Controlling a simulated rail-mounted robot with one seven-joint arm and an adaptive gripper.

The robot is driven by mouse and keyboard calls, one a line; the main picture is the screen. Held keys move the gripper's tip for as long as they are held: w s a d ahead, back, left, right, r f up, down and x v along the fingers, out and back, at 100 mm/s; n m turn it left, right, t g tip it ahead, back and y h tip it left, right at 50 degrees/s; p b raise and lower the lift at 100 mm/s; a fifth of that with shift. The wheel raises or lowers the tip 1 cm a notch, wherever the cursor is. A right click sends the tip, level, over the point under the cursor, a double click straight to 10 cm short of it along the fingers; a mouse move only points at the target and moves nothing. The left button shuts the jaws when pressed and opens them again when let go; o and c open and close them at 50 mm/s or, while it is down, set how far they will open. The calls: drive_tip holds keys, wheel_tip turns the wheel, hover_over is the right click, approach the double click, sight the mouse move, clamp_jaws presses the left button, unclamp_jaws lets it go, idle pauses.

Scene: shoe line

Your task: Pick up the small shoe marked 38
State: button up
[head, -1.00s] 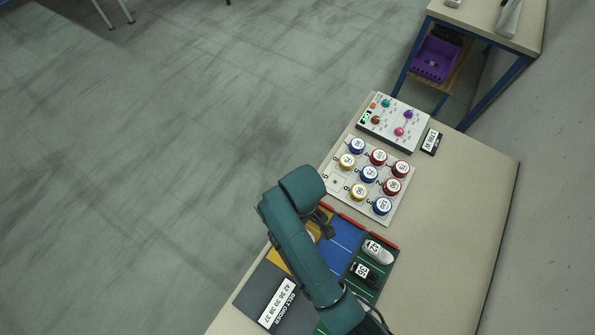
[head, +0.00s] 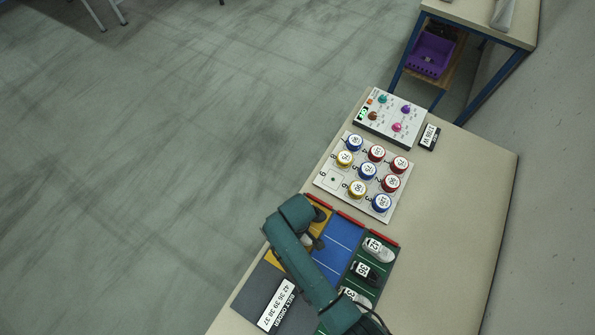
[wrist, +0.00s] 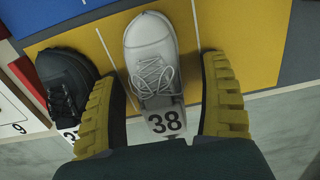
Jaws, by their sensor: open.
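The small white shoe marked 38 (wrist: 151,62) lies on the yellow mat (wrist: 245,40) in the wrist view, its laces up and its number tag toward me. My gripper (wrist: 165,100) is open, with one yellow finger on each side of the shoe's tag end. A gap shows between the shoe and the right finger. A black shoe (wrist: 65,80) lies just left of the white one, close against the left finger, which partly hides its tag. In the head view my arm covers much of the yellow area.
In the head view, a blue mat (head: 338,243) and a green mat with several tagged shoes, such as 42 (head: 378,250), lie right of my arm. A board of numbered round pieces (head: 336,181) stands beyond the mats.

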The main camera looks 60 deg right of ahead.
drive_tip(key=shift+c, duration=0.2)
drive_tip(key=c, duration=1.3)
drive_tip(key=shift+o, duration=0.2)
